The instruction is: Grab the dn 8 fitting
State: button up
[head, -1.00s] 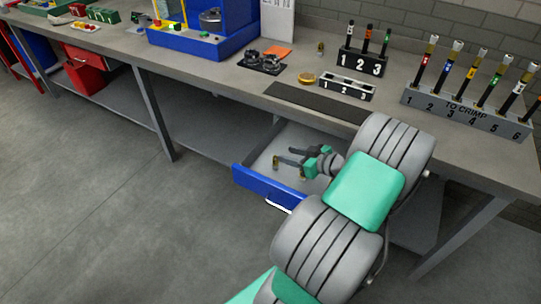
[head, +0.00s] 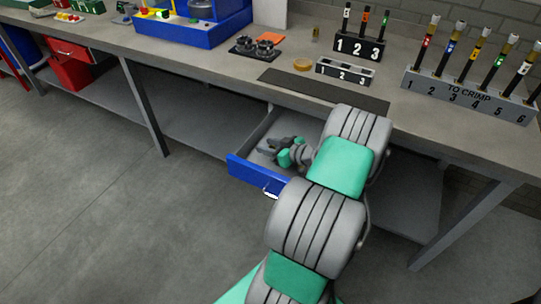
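My gripper (head: 269,149) reaches into the open blue-fronted drawer (head: 252,177) under the workbench. Its dark fingers point left, low over the drawer floor. The gripper is small and foreshortened here, so I cannot tell whether the fingers are open or closed on something. No dn 8 fitting can be made out in the drawer; my gripper and arm cover part of the drawer floor.
The drawer walls surround my gripper closely. A dark mat (head: 322,90) lies at the bench edge.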

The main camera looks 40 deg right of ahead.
jog(key=shift+w, duration=0.15)
jog(key=shift+c, duration=0.2)
jog(key=shift+a, duration=0.1)
grip_shut()
